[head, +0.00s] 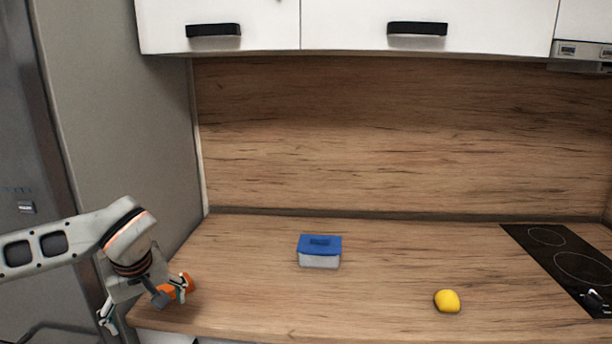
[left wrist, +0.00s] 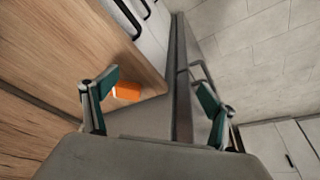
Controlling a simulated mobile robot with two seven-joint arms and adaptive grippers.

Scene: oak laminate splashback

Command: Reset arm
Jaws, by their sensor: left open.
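My left gripper (head: 144,301) is at the left end of the counter in the head view. Its two fingers are spread wide with nothing between them. In the left wrist view the open fingers (left wrist: 158,88) show against the counter edge and the floor. An orange object (head: 186,281) lies on the counter's left corner, partly hidden behind one finger. It also shows in the left wrist view (left wrist: 128,91), beside the left-hand finger. I cannot tell whether they touch. My right gripper is not in view.
The wooden counter (head: 240,290) holds a blue-lidded container (head: 320,258) and a yellow lemon-like fruit (head: 447,301). A black hob (head: 562,258) is at right. White cabinets (head: 345,22) hang above. A tall grey panel (head: 115,100) stands close at left. The counter's middle is mostly clear.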

